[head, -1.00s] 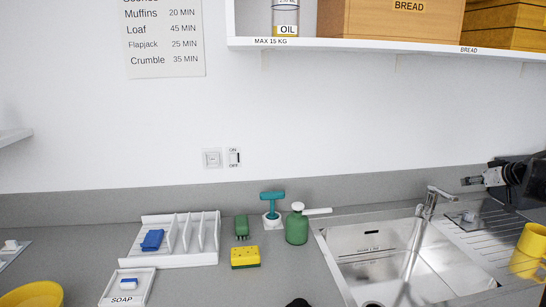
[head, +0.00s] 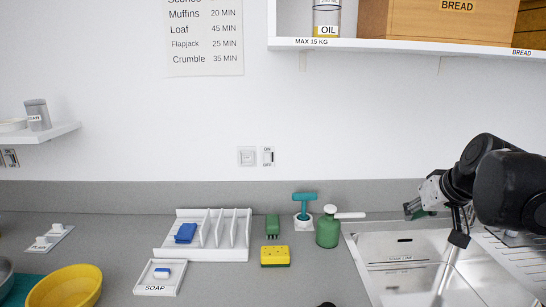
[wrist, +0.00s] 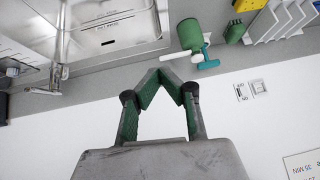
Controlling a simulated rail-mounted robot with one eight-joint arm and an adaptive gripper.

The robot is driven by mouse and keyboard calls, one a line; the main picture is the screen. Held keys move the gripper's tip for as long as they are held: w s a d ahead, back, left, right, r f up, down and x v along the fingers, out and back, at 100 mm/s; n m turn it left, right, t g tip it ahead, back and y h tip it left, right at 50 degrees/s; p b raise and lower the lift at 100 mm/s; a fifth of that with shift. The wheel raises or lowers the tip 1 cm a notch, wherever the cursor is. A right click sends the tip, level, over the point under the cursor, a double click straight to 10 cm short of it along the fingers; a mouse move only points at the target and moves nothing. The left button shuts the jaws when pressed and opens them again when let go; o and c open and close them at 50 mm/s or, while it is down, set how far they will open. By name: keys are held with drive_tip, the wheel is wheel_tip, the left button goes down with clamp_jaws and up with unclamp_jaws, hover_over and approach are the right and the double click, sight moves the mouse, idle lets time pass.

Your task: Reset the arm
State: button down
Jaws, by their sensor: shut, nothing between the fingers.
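My gripper (head: 413,210) is in the air at the right of the head view, over the back part of the sink. In the wrist view my gripper (wrist: 166,73) has its green-padded fingers closed together at the tips, with nothing between them. My dark arm reaches in from the right edge of the head view. No object touches the fingers in either view.
The sink (head: 400,238) and its tap (head: 452,255) are below my arm. A green bottle (head: 328,230), a teal-handled tool (head: 304,203), a yellow sponge (head: 275,256) and a white rack (head: 212,254) stand to the left. A shelf (head: 400,44) hangs above.

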drive_tip(key=s+a+f, duration=0.4)
drive_tip(key=s+a, duration=0.2)
drive_tip(key=s, duration=0.3)
drive_tip(key=s+a+f+h, duration=0.1)
drive_tip(key=s+a+f, duration=0.4)
drive_tip(key=s, duration=0.4)
drive_tip(key=shift+s+a+g, duration=0.3)
drive_tip(key=shift+s+a, duration=0.1)
drive_tip(key=shift+a, duration=0.15)
